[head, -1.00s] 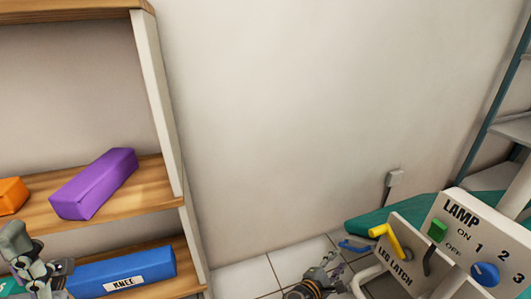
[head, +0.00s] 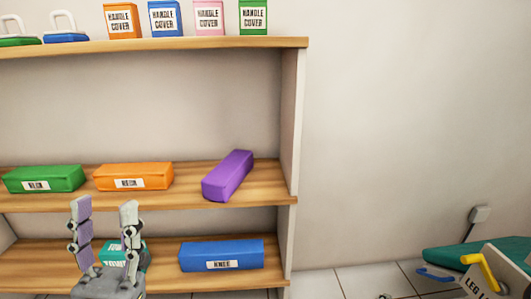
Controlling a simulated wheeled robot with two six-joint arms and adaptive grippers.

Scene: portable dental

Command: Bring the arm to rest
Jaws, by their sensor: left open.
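My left gripper (head: 104,203) stands upright at the lower left of the head view, in front of the shelf unit. Its two fingers point up and are spread apart, with nothing between them. Behind its right finger is a teal labelled box (head: 113,255) on the lower shelf, partly hidden. Only a small dark bit at the bottom edge may be the tip of my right gripper (head: 385,296); its fingers cannot be made out.
The shelf unit (head: 291,130) holds a green block (head: 44,179), an orange block (head: 133,176), a purple block (head: 228,175) and a blue KNEE block (head: 221,255). HANDLE COVER boxes (head: 165,19) stand on top. A leg-latch panel (head: 483,283) is at the lower right. Bare wall lies between.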

